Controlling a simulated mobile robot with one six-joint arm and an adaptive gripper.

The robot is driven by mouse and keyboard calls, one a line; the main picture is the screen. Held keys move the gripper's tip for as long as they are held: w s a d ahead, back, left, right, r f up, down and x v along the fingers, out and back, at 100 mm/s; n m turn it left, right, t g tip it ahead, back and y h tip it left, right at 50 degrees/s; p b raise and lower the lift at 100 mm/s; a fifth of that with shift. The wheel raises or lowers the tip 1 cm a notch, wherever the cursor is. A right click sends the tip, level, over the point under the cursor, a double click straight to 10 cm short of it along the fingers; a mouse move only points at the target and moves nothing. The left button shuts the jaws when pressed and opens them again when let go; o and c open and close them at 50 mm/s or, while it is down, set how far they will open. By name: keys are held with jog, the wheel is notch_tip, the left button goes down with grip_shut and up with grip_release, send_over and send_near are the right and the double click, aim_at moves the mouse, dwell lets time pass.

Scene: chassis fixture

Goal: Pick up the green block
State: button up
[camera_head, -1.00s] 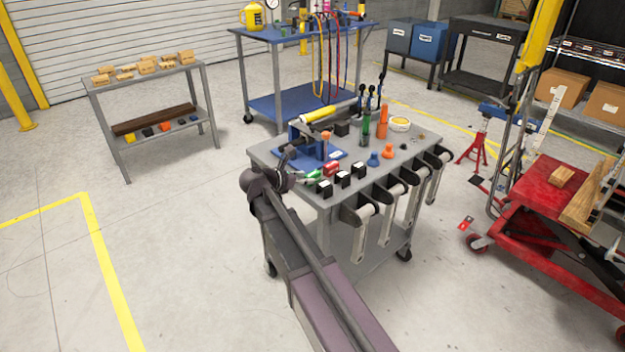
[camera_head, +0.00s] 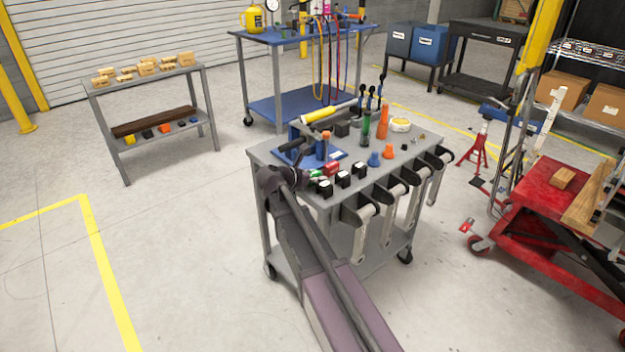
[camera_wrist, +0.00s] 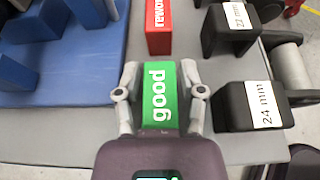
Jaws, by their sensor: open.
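The green block (camera_wrist: 158,92) has a white "good" label and lies on the grey cart top. In the wrist view it sits between the two fingers of my gripper (camera_wrist: 160,97), which is open around it with one finger close on each side. I cannot tell whether either finger touches it. In the head view a small part of the green block (camera_head: 316,173) shows beside the end of my arm, and my fingers are mostly hidden there.
A red "rework" block (camera_wrist: 158,27) lies just beyond the green one. Black blocks labelled "24 mm" (camera_wrist: 250,106) and "22 mm" (camera_wrist: 229,30) stand to the right. A blue fixture plate (camera_wrist: 80,75) lies to the left. Bottles and tools stand farther back on the cart (camera_head: 262,152).

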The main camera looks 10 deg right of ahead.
aim_at(317, 171)
grip_shut()
jog(key=shift+r, duration=0.15)
dwell(0.4)
notch_tip(317, 171, up, 10)
jog(key=p, duration=1)
dwell(0.6)
